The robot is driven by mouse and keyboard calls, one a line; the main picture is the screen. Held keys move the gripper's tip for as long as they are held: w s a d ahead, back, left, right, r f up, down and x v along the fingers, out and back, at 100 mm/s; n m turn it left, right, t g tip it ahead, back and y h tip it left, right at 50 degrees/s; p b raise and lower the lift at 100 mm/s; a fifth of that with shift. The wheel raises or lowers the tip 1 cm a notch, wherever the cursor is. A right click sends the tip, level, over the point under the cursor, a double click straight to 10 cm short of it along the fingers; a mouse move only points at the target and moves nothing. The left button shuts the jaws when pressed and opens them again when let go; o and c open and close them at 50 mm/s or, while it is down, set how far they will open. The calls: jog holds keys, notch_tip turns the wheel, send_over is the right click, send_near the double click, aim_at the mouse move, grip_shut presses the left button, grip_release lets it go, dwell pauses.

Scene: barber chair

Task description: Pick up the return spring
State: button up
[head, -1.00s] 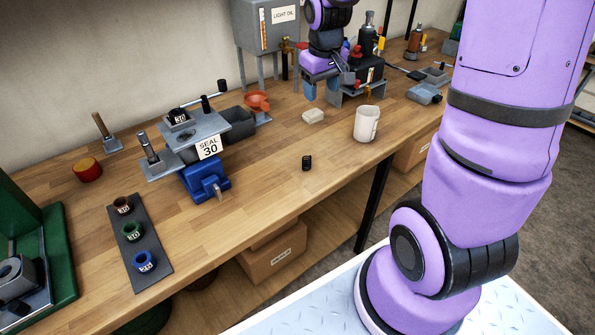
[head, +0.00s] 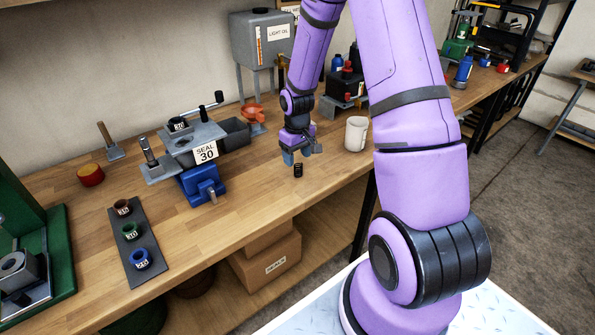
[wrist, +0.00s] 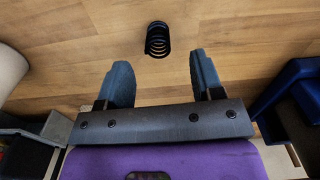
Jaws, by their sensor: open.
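The return spring (head: 298,170) is a small black coil standing on the wooden workbench near its front edge. In the wrist view the spring (wrist: 158,40) lies ahead of the fingertips, roughly centred between the two blue-grey fingers and apart from both. My gripper (head: 296,157) is just above and behind the spring in the head view, fingers pointing down. In the wrist view my gripper (wrist: 161,70) is open, with nothing between its fingers.
A white mug (head: 356,134) stands to the right. A blue vise (head: 203,186) with a grey "SEAL 30" fixture (head: 190,138) stands left. A dark strip (head: 133,237) holds three ringed parts. Bare bench (head: 262,196) surrounds the spring.

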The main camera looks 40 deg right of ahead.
aim_at(298, 170)
jog(key=shift+s+d+f, duration=0.1)
jog(key=shift+s+f, duration=0.05)
jog(key=shift+f, duration=2.9)
jog(key=shift+c, duration=0.4)
jog(key=c, duration=0.9)
